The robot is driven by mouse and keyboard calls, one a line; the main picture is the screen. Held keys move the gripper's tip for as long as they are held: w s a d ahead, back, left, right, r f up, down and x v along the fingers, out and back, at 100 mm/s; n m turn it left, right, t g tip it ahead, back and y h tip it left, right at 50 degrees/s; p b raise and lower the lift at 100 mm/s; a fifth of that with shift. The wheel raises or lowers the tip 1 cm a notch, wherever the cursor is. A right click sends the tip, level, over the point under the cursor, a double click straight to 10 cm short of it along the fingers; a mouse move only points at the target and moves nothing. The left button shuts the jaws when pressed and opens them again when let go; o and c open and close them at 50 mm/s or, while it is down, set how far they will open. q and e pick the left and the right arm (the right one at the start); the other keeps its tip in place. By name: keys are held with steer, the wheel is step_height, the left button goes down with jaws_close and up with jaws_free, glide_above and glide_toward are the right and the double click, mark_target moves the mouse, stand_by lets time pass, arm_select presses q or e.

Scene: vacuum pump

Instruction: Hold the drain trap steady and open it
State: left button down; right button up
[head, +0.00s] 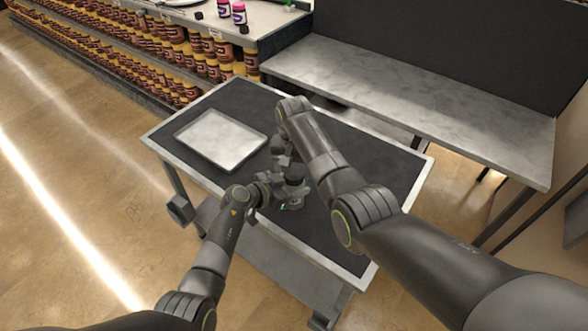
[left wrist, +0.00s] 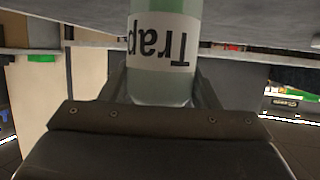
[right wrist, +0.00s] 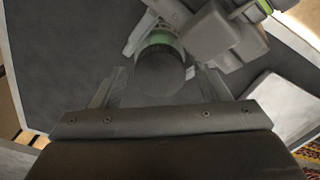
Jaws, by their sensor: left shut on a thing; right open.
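The drain trap (head: 297,201) stands on the dark top of the table, with a dark round cap (head: 295,174) on it. In the left wrist view its clear greenish body (left wrist: 163,45) carries a white "Trap" label, seen upside down. My left gripper (left wrist: 162,88) is shut on this body from the side. My right gripper (right wrist: 162,85) is open, its fingers on either side of the dark cap (right wrist: 160,73) in the right wrist view, with gaps visible. A green ring shows at the cap's edge. In the head view my right arm partly hides the area behind the trap.
A shallow metal tray (head: 222,140) lies on the left of the dark-topped table (head: 335,240). A grey bench (head: 420,95) stands behind. Shelves of brown jars (head: 150,40) are at the back left. The table's front right is clear.

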steer(key=shift+r, duration=2.25)
steer(key=shift+c, duration=0.3)
steer(key=m, duration=0.1)
steer(key=r+m, duration=0.1)
steer(key=m, duration=0.2)
steer(key=shift+r, duration=0.3)
steer(key=m, duration=0.2)
steer(key=r+m, duration=0.1)
steer(key=m, duration=0.2)
steer(key=shift+r+m, duration=0.35)
steer(key=shift+m, duration=0.05)
steer(key=shift+f+m, duration=0.25)
steer(key=shift+m, duration=0.05)
step_height(320, 180, down, 7)
steer(key=shift+f, duration=0.2)
steer(key=shift+c, duration=0.5)
steer(key=c, duration=0.9)
steer(key=n, duration=0.4)
steer(key=shift+n, duration=0.4)
steer(key=n, duration=0.5)
steer(key=shift+n, duration=0.3)
